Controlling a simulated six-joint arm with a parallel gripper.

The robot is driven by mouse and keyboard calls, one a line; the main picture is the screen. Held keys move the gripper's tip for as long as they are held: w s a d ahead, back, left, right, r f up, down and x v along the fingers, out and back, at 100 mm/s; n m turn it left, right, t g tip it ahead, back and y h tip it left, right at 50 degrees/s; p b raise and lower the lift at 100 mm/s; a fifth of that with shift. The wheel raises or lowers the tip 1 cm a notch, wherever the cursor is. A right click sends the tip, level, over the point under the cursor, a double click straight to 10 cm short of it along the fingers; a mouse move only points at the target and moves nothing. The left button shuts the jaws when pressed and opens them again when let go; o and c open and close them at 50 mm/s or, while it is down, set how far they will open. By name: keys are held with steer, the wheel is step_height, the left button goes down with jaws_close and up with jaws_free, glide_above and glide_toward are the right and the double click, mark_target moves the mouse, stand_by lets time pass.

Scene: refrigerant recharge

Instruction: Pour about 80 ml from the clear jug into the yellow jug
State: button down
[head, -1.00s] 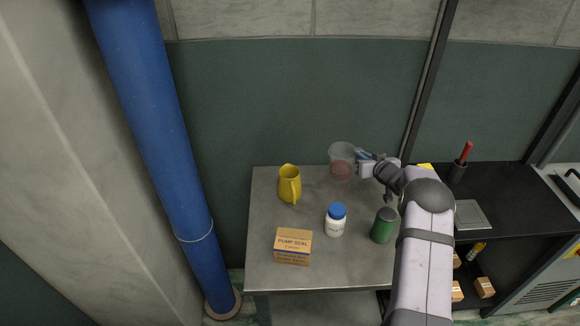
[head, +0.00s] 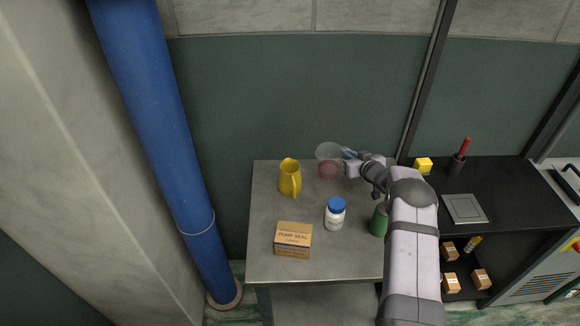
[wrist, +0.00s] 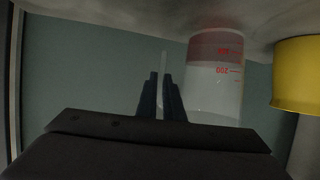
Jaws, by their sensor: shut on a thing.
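The clear jug (head: 329,161) is near the back edge of the table, upright, with reddish liquid in its lower part. In the wrist view the clear jug (wrist: 216,80) appears upside down, with red volume marks including 200. My gripper (head: 351,155) is at its right side, and its dark blue fingers (wrist: 162,97) are shut on the jug's handle. The yellow jug (head: 290,178) stands on the table to the left, apart from the clear jug, its handle facing forward-right. It also shows at the right of the wrist view (wrist: 297,78). Its inside is hidden.
On the grey table (head: 264,225) are a pump seal box (head: 293,240), a blue-capped white bottle (head: 335,213) and a green can (head: 378,221) partly behind my arm. A blue pipe (head: 155,120) stands left. A black bench (head: 500,185) is at right.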

mark_target(345, 148)
steer(key=shift+s+a+r+n+h+b, duration=0.1)
steer(key=shift+a+r+n+h+b, duration=0.2)
steer(key=shift+a+r+n+b, duration=0.25)
steer(key=shift+s+a+r+n+h+b, duration=0.1)
steer(key=shift+a+r+n+h+b, duration=0.2)
steer(key=shift+r+b, duration=0.4)
steer(key=a+r+n+b, duration=0.1)
steer(key=b, duration=0.2)
steer(key=s+a+r+n+t+h+b, duration=0.1)
steer(key=r+b, duration=0.1)
steer(key=b, duration=0.2)
steer(key=shift+a, duration=0.35)
steer(key=s+a+r+n+t+h+b, duration=0.1)
steer(key=a+r+n+h+b, duration=0.1)
steer(key=r, duration=0.5)
steer(key=shift+s+a+n+t+b, duration=0.15)
steer(key=shift+a+n+t+b, duration=0.25)
steer(key=shift+a+n+b, duration=0.45)
steer(key=shift+s+a+r+n, duration=0.1)
steer(key=shift+s+a+n, duration=0.1)
steer(key=shift+a+n, duration=0.45)
steer(key=shift+a, duration=0.1)
steer(key=shift+a+r+t+p, duration=0.1)
steer(key=shift+r+t+p, duration=0.05)
steer(key=shift+t+p, duration=0.2)
steer(key=shift+s+a+r+n+h, duration=0.3)
steer(key=shift+a+r+n, duration=0.25)
steer(key=shift+a+n, duration=0.25)
